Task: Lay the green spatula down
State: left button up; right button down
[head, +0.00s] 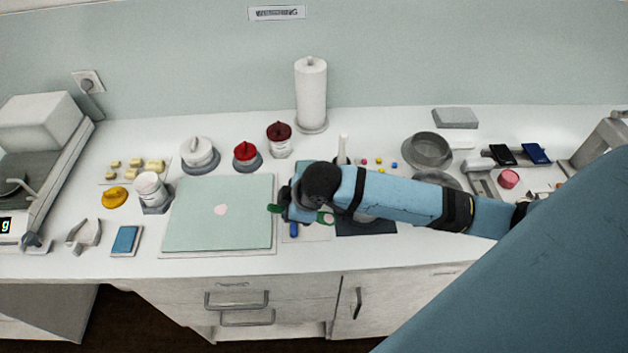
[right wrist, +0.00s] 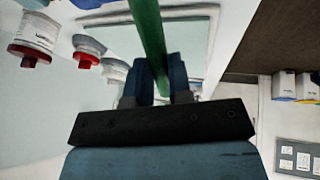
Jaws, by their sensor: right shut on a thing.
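My right gripper (head: 285,204) reaches in from the right over the white counter, at the right edge of a pale green board (head: 190,230). In the right wrist view the gripper (right wrist: 161,80) is shut on the green spatula (right wrist: 148,35), whose green shaft runs up between the two fingers. In the head view only small green parts of the spatula (head: 274,208) show on either side of the gripper; the rest is hidden behind my arm. I cannot tell how high it is above the counter. My left gripper is not in view.
A blue block (head: 294,230) lies just below the gripper. A dark mat (head: 365,229) is partly under my arm. A red-lidded jar (head: 280,140) and a paper roll (head: 311,95) stand behind. The counter's front edge is close. The pale green board is mostly bare.

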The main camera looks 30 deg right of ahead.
jog(key=f+n+g+b, duration=0.1)
jog(key=n, duration=0.1)
jog(key=w+d+f+n+g+b, duration=0.1)
jog(key=n, duration=0.1)
jog(key=w+d+f+n+g+b, duration=0.1)
jog(key=n, duration=0.1)
jog(key=shift+d+g+b, duration=0.15)
jog(key=shift+g+b, duration=0.15)
jog(key=shift+b, duration=0.05)
jog(key=shift+d+n+g+h+b, duration=0.3)
jog(key=shift+d+n+h+b, duration=0.1)
jog(key=shift+n, duration=0.4)
jog(key=shift+d+n+g+h+b, duration=0.35)
jog(key=shift+d+n+b, duration=0.25)
jog(key=shift+d+n, duration=0.3)
jog(key=shift+d+r+n+h+b, duration=0.15)
jog(key=shift+d+n+h+b, duration=0.25)
jog(key=shift+d+n, duration=0.25)
notch_tip(320, 180, down, 5)
jog(key=b, duration=0.5)
jog(key=shift+b, duration=0.4)
jog(key=shift+r, duration=0.1)
jog(key=shift+a, duration=0.1)
jog(key=shift+f+p, duration=0.2)
jog(key=shift+p, duration=0.2)
jog(key=shift+f, duration=0.1)
